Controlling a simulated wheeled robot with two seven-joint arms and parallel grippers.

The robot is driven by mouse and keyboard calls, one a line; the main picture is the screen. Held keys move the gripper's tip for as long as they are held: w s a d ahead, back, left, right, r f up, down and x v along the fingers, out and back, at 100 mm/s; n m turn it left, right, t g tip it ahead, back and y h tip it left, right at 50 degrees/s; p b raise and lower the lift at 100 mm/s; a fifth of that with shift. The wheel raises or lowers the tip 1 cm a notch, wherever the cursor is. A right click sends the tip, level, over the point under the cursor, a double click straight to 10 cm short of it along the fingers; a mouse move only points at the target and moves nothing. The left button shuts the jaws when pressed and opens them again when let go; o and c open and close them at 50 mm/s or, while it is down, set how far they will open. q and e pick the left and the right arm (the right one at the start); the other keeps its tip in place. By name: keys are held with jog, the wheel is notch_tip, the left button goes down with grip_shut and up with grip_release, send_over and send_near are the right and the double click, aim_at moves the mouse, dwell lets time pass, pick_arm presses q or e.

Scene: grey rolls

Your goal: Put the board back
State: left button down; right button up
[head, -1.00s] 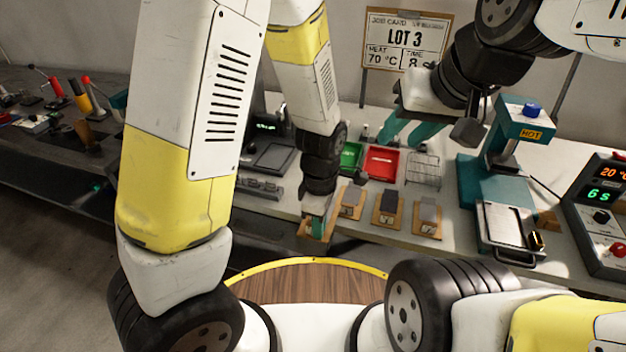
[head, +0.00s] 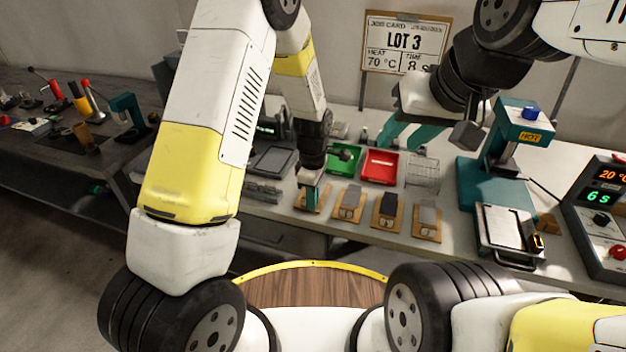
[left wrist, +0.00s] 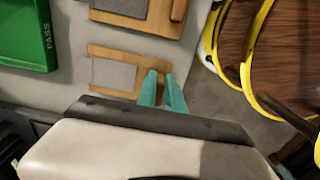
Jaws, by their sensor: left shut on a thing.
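My left gripper (head: 311,202) is shut on the near end of a small wooden board (head: 302,205) at the left end of a row of boards. The left wrist view shows the teal fingers (left wrist: 163,92) on this board's wooden end, and its grey pad (left wrist: 114,74) is flat. The board is level, at or just above the table; I cannot tell if it touches. Beside it are three similar boards with grey pads: one (head: 349,203), a darker one (head: 389,210) and one at the right (head: 427,221). My right gripper (head: 405,133) is open and empty above the back of the table.
A green tray (head: 344,158), a red tray (head: 380,166) and a wire rack (head: 422,172) stand behind the boards. A teal hot press (head: 484,185) and a control box (head: 603,215) are on the right. A job card (head: 405,43) reads LOT 3, 70 °C, 8 s.

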pick_arm(q)
jog(key=shift+f, duration=0.25)
jog(key=c, duration=1.5)
grip_release()
jog(key=shift+o, duration=0.2)
notch_tip(320, 180, up, 12)
jog(key=s+a+r+m+t+h, duration=0.1)
jog(key=s+a+r+m, duration=0.25)
jog(key=r, duration=0.35)
jog(key=s+a+r+m+t+h, duration=0.1)
jog(key=s+a+r+m, duration=0.25)
jog(key=r, duration=0.35)
jog(key=s+a+r+m+t, duration=0.2)
jog(key=s+a+r+m, duration=0.1)
jog(key=s, duration=0.3)
jog(key=s+a+r+m+t, duration=0.2)
jog(key=s+a+r+m, duration=0.2)
jog(key=s+m, duration=0.1)
jog(key=shift+s, duration=0.85)
jog(key=shift+a+r, duration=0.1)
